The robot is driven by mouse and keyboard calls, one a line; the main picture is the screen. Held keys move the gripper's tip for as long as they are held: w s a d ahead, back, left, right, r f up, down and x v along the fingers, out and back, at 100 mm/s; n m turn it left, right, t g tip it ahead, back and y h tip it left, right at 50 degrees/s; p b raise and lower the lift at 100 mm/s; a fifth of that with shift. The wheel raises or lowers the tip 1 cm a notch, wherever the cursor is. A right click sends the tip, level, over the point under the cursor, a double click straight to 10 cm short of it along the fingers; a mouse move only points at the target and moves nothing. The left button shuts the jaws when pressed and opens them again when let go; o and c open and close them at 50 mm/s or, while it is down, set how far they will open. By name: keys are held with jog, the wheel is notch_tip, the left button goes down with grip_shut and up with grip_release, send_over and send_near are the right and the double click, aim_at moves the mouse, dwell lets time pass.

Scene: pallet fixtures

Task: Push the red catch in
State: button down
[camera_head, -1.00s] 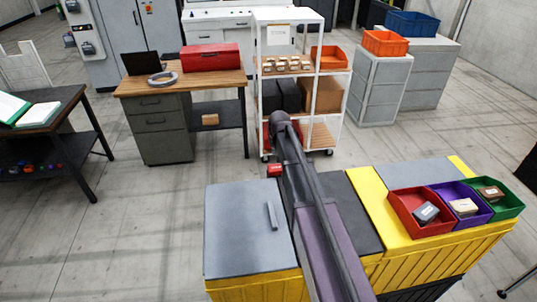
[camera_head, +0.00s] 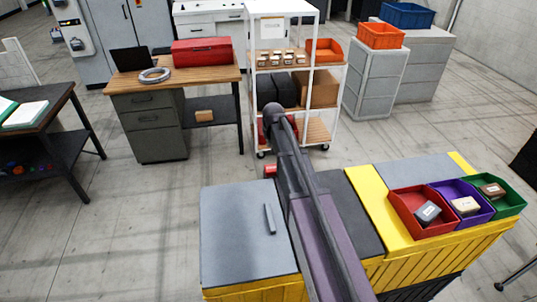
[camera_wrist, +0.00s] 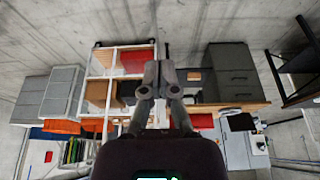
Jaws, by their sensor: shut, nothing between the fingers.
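A small red block (camera_head: 270,171), which looks like the red catch, shows in the head view just beyond the far edge of the grey-topped yellow unit (camera_head: 240,240). The head view does not show my gripper, which my arm hides. In the wrist view, my gripper (camera_wrist: 160,74) has its fingers together with nothing between them. This view is upside down, with the shelf rack behind the fingers. I cannot make out the catch there with certainty, nor whether the fingers touch it.
The yellow unit bears red (camera_head: 405,222), purple (camera_head: 480,212) and green (camera_head: 510,204) bins holding small parts. A grey bar (camera_head: 270,218) lies on its grey top. Beyond stand a white shelf rack (camera_head: 295,90) and a wooden desk (camera_head: 120,90) with a red toolbox (camera_head: 202,51). Floor between is open.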

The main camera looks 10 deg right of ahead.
aim_at(272, 168)
jog(key=shift+f, duration=0.15)
jog(key=b+x, duration=1)
jog(key=s, duration=0.4)
jog(key=shift+r+p, duration=0.25)
jog(key=shift+p, duration=0.15)
jog(key=shift+s, duration=0.15)
jog(key=shift+s, duration=1.75)
